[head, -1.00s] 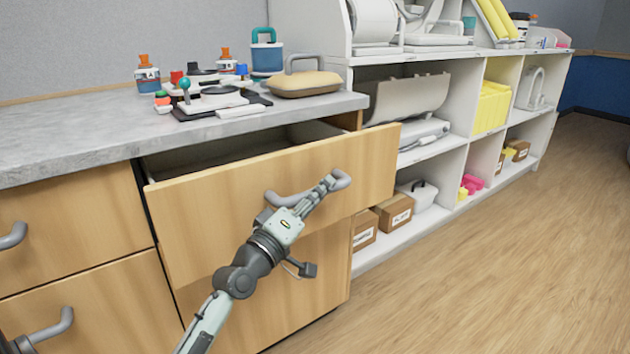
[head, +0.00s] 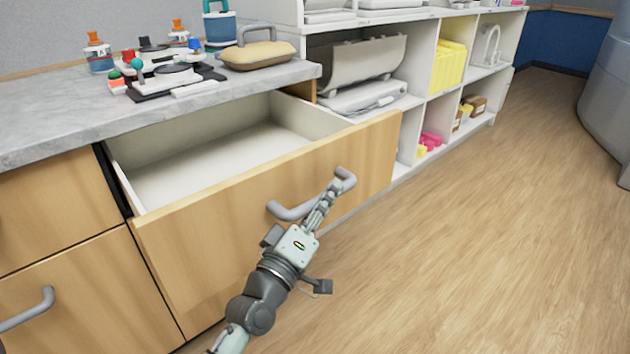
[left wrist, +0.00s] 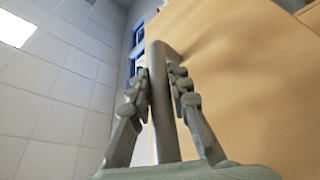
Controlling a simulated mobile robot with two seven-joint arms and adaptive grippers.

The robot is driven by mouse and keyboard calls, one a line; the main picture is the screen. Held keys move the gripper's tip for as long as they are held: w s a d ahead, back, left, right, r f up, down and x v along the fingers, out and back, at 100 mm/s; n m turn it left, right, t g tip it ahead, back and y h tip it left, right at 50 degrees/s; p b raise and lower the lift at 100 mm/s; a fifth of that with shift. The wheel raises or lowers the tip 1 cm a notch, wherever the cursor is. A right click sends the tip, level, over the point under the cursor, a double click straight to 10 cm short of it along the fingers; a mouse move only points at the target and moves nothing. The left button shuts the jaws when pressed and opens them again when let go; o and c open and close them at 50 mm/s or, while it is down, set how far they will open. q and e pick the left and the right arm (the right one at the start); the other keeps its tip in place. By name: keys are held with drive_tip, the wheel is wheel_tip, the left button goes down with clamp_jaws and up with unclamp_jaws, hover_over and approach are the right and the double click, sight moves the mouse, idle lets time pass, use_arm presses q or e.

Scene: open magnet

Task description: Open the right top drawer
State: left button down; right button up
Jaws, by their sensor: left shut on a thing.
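The right top drawer (head: 230,215) has a light wood front and stands well out of the counter, with its pale empty inside (head: 215,160) showing. Its grey bar handle (head: 290,211) is on the front. My left gripper (head: 332,192) is shut on the handle's right part in the head view. In the left wrist view, the handle bar (left wrist: 162,100) runs between the two fingers of the gripper (left wrist: 160,92), with the wood front at the right. My right gripper is not in view.
The grey countertop (head: 50,115) above holds bottles, a device with knobs (head: 165,75) and a yellow-tan case (head: 256,54). White open shelves (head: 410,140) stand to the right of the drawer. The wood floor (head: 470,220) at the right is clear.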

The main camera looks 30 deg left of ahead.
use_arm(q)
drive_tip(key=shift+s+d, duration=0.15)
drive_tip(key=shift+d, duration=0.2)
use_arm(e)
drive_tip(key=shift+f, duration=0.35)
use_arm(q)
drive_tip(key=c, duration=1.4)
unclamp_jaws()
drive_tip(key=shift+s, duration=0.1)
drive_tip(key=shift+s+f, duration=0.15)
drive_tip(key=shift+s, duration=0.2)
drive_tip(key=v, duration=1.1)
drive_tip(key=shift+a, duration=0.1)
drive_tip(key=shift+s, duration=0.15)
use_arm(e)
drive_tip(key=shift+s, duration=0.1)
